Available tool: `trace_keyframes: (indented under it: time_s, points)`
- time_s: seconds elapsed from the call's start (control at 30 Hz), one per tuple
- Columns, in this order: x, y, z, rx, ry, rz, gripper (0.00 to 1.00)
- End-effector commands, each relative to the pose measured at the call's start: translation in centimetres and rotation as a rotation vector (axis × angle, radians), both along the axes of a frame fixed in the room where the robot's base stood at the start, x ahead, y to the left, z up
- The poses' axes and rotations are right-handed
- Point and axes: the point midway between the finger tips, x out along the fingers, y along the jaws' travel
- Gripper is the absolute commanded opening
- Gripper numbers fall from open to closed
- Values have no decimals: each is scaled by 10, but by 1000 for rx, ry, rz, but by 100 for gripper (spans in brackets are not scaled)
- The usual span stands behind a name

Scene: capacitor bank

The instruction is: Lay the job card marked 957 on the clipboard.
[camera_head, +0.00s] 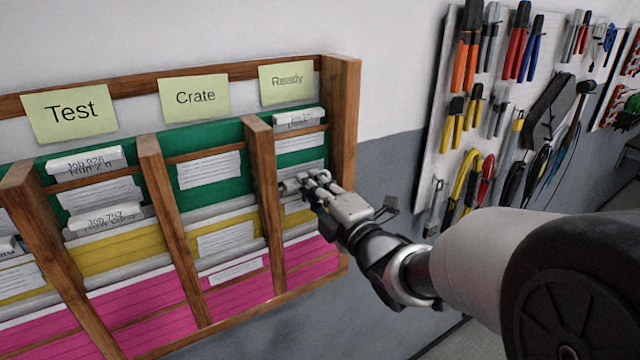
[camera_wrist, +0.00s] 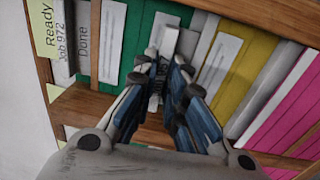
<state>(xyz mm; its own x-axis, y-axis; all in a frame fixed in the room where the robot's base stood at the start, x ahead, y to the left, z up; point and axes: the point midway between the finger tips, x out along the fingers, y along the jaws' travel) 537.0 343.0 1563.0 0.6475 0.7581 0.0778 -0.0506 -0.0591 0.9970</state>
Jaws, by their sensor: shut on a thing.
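My gripper (camera_head: 307,184) reaches into the Ready column of the wall rack, below its top card. In the wrist view my gripper (camera_wrist: 165,78) is shut on a narrow pale card (camera_wrist: 156,97) in front of a green folder. Small dark print shows on this card, but the fingers hide much of it and I cannot read its number. It still sits at the rack, and I cannot tell whether it is clear of its slot. No card readable as 957 shows. The clipboard is not in view.
The wooden rack (camera_head: 262,180) has columns labelled Test, Crate and Ready, with green, yellow and pink folders. A card reading Job 972 Done (camera_wrist: 62,45) sits at the top of Ready. Other cards (camera_head: 85,163) stand under Test. A tool board (camera_head: 510,100) hangs at right.

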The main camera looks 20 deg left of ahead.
Motion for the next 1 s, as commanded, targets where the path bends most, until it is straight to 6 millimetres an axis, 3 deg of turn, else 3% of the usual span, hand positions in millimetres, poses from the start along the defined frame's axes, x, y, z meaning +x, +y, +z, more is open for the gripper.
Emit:
trace_keyframes:
  time_s: [0.6,1.0]
  points:
    - [1,1,2,1,-2,4,0]
    - [1,2,22,-7,6,0,0]
